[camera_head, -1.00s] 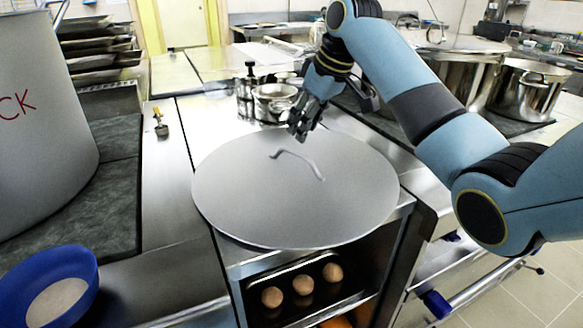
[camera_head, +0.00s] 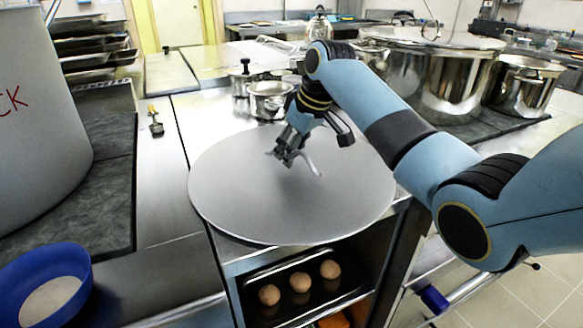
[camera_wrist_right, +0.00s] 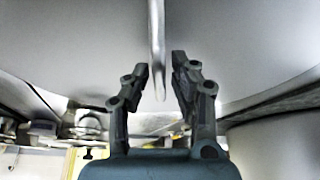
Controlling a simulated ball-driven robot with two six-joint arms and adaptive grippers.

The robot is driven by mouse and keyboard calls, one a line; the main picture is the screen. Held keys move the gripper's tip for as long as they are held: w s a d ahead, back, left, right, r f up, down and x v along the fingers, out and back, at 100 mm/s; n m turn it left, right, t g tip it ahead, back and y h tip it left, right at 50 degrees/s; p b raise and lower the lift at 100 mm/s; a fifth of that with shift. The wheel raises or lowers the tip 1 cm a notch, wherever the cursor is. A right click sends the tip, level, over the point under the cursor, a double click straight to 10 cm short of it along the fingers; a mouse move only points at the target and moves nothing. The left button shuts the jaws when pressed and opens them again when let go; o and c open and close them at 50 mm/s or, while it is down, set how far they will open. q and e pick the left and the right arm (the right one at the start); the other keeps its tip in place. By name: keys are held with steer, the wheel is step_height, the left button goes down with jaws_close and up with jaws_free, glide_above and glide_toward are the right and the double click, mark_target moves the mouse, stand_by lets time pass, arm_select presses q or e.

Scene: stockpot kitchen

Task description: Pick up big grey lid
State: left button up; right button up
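The big grey lid (camera_head: 250,205) is a wide flat disc lying on the steel counter, its front edge over the open shelf. Its bar handle (camera_head: 309,163) stands up from the middle. My right gripper (camera_head: 284,158) is at the handle, pointing down, and partly hides it in the head view. In the right wrist view, the fingers of my right gripper (camera_wrist_right: 160,76) are apart, with the handle (camera_wrist_right: 157,45) between them and a gap on both sides. The lid (camera_wrist_right: 80,45) fills the upper part of that view. My left gripper is not in view.
A large grey pot (camera_head: 40,110) stands at the left, with a blue bowl (camera_head: 75,262) in front. A small pot (camera_head: 268,100) stands behind the lid. Steel stockpots (camera_head: 435,85) stand at the right. Brown eggs (camera_head: 300,282) lie on a tray below the lid.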

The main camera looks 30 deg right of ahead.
jaws_close()
steer(key=shift+w+r, duration=0.1)
steer(key=shift+r, duration=0.1)
stand_by(0.6)
